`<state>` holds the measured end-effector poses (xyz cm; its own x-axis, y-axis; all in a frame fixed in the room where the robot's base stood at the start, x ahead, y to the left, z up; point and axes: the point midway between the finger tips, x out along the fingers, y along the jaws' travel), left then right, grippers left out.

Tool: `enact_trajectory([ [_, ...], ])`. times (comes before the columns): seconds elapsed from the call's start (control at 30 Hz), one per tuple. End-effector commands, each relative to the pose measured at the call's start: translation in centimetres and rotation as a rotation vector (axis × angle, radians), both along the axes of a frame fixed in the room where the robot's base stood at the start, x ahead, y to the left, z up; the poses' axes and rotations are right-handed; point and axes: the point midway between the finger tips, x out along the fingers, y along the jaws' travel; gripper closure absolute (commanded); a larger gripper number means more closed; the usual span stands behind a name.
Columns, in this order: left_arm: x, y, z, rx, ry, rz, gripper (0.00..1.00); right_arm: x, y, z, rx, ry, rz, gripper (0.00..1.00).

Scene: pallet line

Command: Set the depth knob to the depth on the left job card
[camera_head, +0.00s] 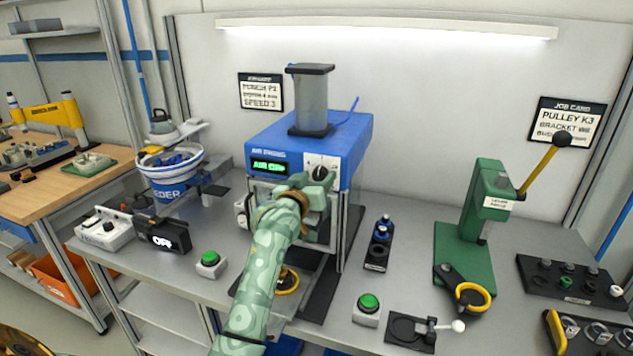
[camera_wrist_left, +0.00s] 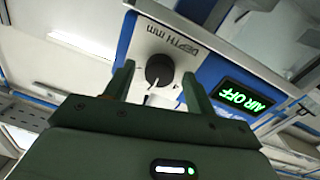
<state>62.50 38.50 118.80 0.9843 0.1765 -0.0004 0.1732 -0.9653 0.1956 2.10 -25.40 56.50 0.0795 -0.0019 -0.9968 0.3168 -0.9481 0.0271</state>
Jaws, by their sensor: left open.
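The black depth knob (camera_head: 319,172) sits on a white plate on the blue press head. In the left wrist view the knob (camera_wrist_left: 160,69) is under the label "DEPTH mm", upside down there, with a pale pointer line. My left gripper (camera_head: 318,186) is in front of the plate. In the left wrist view my left gripper (camera_wrist_left: 158,86) is open, its fingers on either side of the knob with gaps, not visibly touching it. The left job card (camera_head: 260,92) hangs on the back wall; its depth line is too small to read surely, its last line reads "SPEED 3".
The press's green display (camera_wrist_left: 245,99) reads "AIR OFF". A green-button box (camera_head: 209,264) and a black "OFF" box (camera_head: 161,233) stand left of my arm. A green lever press (camera_head: 484,215) stands right. A second job card (camera_head: 566,125) reads "PULLEY K3".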

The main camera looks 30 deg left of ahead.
Motion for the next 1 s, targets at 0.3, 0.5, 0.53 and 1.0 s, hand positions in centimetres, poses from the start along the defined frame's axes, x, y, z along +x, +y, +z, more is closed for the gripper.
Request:
enact_trajectory([
  [0.3,0.4,0.1,0.0,0.001,0.000,0.000,0.45,0.0,0.1,-0.1,0.001,0.000,0.001,0.64],
  [0.5,0.4,0.1,0.0,0.001,0.000,0.000,0.90,0.0,0.1,-0.1,0.001,0.000,0.002,0.64],
  [0.53,0.4,0.1,0.0,0.000,0.000,0.000,0.90,0.0,0.1,-0.1,0.001,0.000,0.002,0.64],
  [1.0,0.3,0.1,0.4,-0.110,-0.024,0.000,0.89,0.4,0.3,2.3,0.004,-0.008,0.001,0.64],
])
